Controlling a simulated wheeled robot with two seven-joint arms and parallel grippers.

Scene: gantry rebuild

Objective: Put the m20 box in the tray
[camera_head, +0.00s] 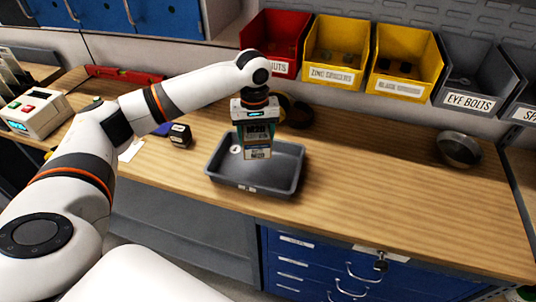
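My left gripper (256,122) points down over the grey tray (225,184) on the wooden bench. It is shut on the m20 box (258,142), a small dark box with pale labels, one reading M20. The box hangs upright beneath the gripper, in front of the tray's inside. I cannot tell how far its bottom is from the tray floor. A small white round thing (235,149) shows inside the tray at the left. The fingers are hard to make out against the box. My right gripper is not in view.
Red (274,40), yellow (338,48) and grey (474,76) labelled bins line the back. A round metal bowl (459,149) stands at the right. A small dark box (180,136) lies left of the tray.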

